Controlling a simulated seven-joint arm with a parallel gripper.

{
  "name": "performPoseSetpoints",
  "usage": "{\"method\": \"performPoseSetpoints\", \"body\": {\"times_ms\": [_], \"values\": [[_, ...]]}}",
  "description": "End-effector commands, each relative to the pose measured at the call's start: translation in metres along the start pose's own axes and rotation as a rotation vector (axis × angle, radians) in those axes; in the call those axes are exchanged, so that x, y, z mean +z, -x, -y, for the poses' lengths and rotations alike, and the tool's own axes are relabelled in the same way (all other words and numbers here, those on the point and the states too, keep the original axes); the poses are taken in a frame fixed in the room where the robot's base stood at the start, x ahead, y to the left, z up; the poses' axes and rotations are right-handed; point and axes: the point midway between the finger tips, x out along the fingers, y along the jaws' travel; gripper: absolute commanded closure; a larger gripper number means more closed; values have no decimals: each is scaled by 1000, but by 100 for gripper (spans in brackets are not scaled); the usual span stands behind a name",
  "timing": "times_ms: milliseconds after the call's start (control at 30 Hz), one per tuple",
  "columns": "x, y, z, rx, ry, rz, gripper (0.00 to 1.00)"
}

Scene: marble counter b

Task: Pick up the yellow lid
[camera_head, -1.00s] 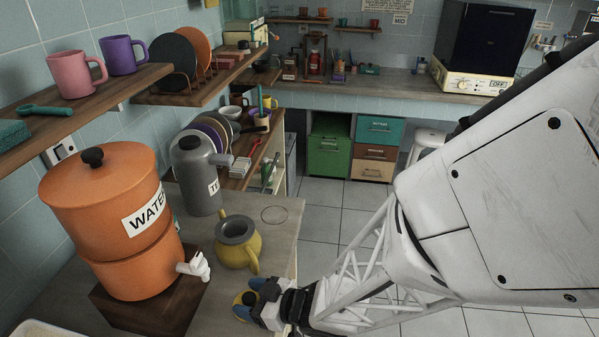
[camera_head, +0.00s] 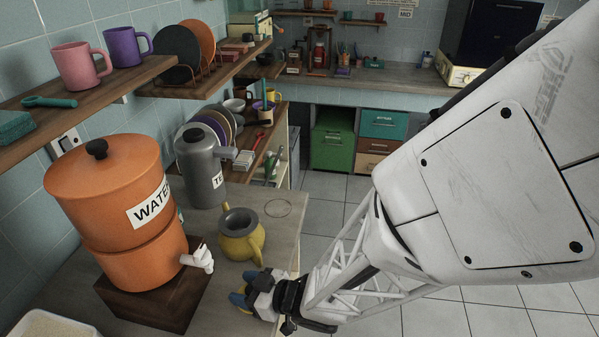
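The yellow lid (camera_head: 246,311) is almost wholly hidden by my gripper at the counter's front. Only a small yellow sliver shows by the fingers. My gripper (camera_head: 243,290) has blue fingertips and is low over the counter, pointing left, at the lid. The view does not show whether the fingers are closed on the lid or apart around it. A yellow pot (camera_head: 238,246) with a grey rim and open top stands just behind my gripper, its handle towards the right.
An orange water dispenser (camera_head: 103,214) with a white tap stands on a wooden block (camera_head: 160,302) left of my gripper. A grey kettle (camera_head: 199,172) stands behind the pot. Shelves with mugs hang at upper left. Bare counter lies right of the pot.

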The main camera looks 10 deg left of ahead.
Motion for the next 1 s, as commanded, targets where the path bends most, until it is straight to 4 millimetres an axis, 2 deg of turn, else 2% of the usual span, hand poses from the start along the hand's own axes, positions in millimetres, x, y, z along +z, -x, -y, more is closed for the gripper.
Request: {"method": "performPoseSetpoints", "body": {"times_ms": [33, 267, 667, 867, 1000], "values": [[0, 0, 0, 0, 0, 0, 57], [0, 0, 0, 0, 0, 1, 91], [-2, 1, 0, 0, -1, 2, 92], [-17, 5, 0, 0, 2, 0, 92], [-35, 11, 0, 1, 2, -1, 92]]}}
